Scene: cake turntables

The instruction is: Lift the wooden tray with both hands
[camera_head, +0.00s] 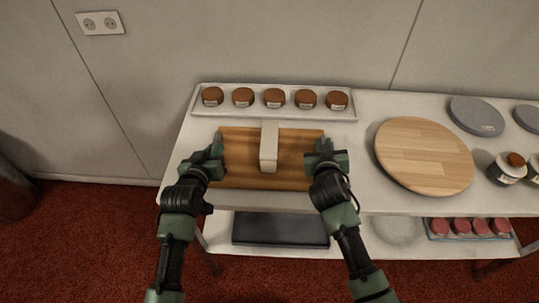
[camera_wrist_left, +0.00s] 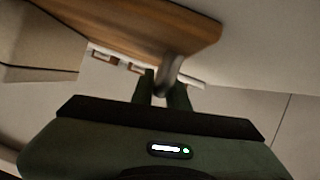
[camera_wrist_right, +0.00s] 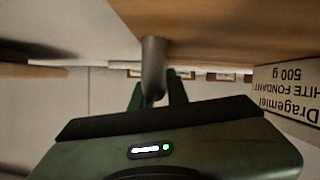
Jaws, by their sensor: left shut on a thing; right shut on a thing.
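The wooden tray (camera_head: 240,178) is a brown rectangular board at the left part of the white table. A pale upright block (camera_head: 269,147) stands on its middle; the right wrist view shows lettering on this box (camera_wrist_right: 288,88), including "FONDANT 500 g". My left gripper (camera_head: 217,151) is at the tray's left end, shut on a grey handle (camera_wrist_left: 169,75). My right gripper (camera_head: 325,153) is at the right end, shut on the other grey handle (camera_wrist_right: 153,70). The tray looks level. I cannot tell from the head view whether it is clear of the table.
A white tray (camera_head: 230,113) with several brown-lidded jars lies behind. A round wooden turntable (camera_head: 424,155) stands to the right, with a grey disc (camera_head: 477,115) and jars (camera_head: 507,169) beyond it. A lower shelf holds a dark flat tray (camera_head: 281,229) and several red-topped jars (camera_head: 460,227).

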